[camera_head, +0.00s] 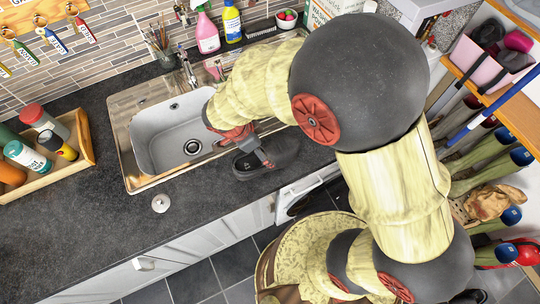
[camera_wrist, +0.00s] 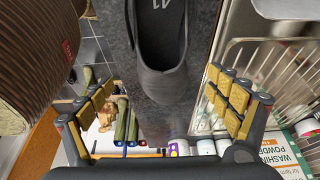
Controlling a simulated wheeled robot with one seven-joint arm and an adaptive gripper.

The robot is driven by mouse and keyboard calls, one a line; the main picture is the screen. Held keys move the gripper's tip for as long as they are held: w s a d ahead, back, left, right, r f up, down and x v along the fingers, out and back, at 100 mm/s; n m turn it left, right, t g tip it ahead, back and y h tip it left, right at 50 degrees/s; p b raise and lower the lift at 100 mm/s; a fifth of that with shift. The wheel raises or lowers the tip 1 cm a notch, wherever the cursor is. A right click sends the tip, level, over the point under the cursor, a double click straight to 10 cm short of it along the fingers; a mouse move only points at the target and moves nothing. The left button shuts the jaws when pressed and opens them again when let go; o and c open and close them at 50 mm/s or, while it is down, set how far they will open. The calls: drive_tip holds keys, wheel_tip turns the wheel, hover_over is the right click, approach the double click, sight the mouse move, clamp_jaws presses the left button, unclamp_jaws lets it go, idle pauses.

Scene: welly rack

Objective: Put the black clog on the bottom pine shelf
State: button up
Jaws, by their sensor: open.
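The black clog (camera_head: 275,160) lies on the dark worktop just right of the sink. In the wrist view the clog (camera_wrist: 163,55) is at top centre, its toe towards my gripper and a size number inside.
The sink (camera_head: 150,135) is left of the clog, with a tap (camera_head: 187,68) behind. A wooden caddy (camera_head: 85,155) of bottles is at far left. Pink (camera_head: 207,35) and yellow (camera_head: 231,22) bottles stand behind. A pink basket (camera_head: 478,65) sits on the rack. The front left worktop is mostly clear.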

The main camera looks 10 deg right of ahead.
sight(270, 152)
drive_tip(key=x, duration=0.7)
drive_tip(key=shift+w, duration=0.2)
drive_tip(key=shift+c, duration=0.5)
drive_tip(key=c, duration=1.4)
drive_tip(key=shift+r, duration=0.15)
